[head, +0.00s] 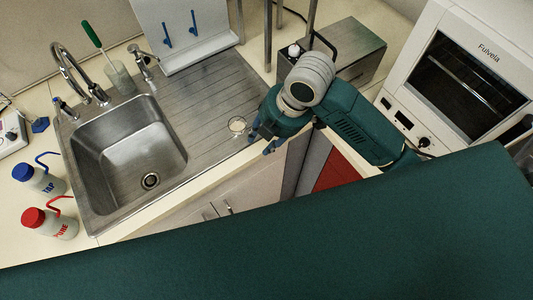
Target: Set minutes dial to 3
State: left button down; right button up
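The white oven-like unit marked Fulvela (417,97) stands at the right with a dark window. A small dark round dial (423,142) sits on its lower front panel, beside a small dark display (403,119). Its markings are too small to read, and I cannot tell if it is the minutes dial. My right gripper (262,141) is over the front edge of the sink counter, well left of the dial. Its dark blue fingers look spread with nothing between them. My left gripper is not in view.
A steel sink (112,190) with a tap is at the left. A small glass dish (237,125) lies on the drainboard close to my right gripper. Blue-capped (40,181) and red-capped (50,224) wash bottles stand at far left. A steel box (352,48) stands behind my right arm.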

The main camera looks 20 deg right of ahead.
jog(key=shift+s+a+f+m+t, duration=0.1)
jog(key=shift+s+f+m, duration=0.4)
jog(key=shift+m, duration=0.25)
jog(key=shift+s+f+m+t, duration=0.1)
jog(key=shift+s+f+m, duration=0.25)
jog(key=shift+f+m, duration=0.35)
jog(key=shift+s+a+f+m+t, duration=0.1)
jog(key=shift+s+f+m, duration=0.3)
jog(key=shift+m, duration=0.45)
